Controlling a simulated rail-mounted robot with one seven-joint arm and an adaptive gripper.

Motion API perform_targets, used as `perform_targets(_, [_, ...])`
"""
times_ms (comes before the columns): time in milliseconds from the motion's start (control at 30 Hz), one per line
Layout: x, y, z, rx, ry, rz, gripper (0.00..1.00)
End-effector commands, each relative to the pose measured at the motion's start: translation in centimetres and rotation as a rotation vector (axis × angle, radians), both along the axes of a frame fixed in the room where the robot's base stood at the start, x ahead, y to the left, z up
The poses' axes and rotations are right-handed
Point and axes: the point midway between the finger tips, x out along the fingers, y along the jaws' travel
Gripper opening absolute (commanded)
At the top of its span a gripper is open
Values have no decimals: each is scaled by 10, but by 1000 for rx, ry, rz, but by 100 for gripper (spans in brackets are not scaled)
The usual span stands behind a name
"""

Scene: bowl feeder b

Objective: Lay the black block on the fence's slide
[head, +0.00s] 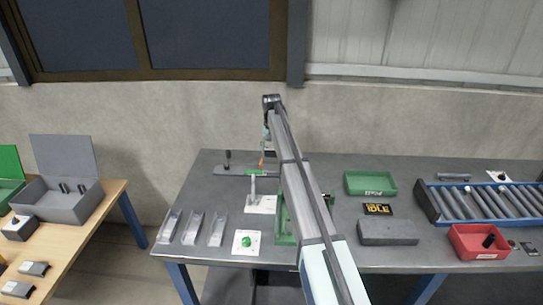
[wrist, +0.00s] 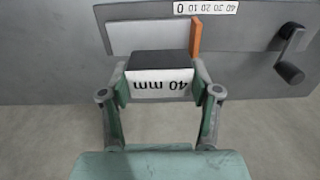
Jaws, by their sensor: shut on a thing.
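My gripper (wrist: 160,90) is shut on the black block (wrist: 158,64); the block has a dark top and a white face marked "40 mm", upside down in the wrist view. The fence (wrist: 250,50) is a long grey bar just beyond the block. On it is a pale plate (wrist: 145,38), apparently the slide, with an orange upright piece (wrist: 196,36) at its right end. The block overlaps the plate's near edge in the picture; I cannot tell whether they touch. In the head view the fence (head: 228,169) lies at the table's back left, and my arm hides part of it.
A crank handle (wrist: 291,55) sticks up at the fence's right in the wrist view. In the head view, a green tray (head: 370,183), a grey block (head: 388,232), a red bin (head: 478,243) and a roller conveyor (head: 480,202) stand to the right. Several metal channels (head: 193,228) lie front left.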

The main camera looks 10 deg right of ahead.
Motion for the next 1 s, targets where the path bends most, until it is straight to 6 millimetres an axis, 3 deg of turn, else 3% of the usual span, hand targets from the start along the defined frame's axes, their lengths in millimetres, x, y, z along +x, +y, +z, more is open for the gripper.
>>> perform_targets(300, [-1, 0, -36, 0, 2, 0, 8])
perform_targets(1000, [0, 0, -49, 0, 0, 0, 8])
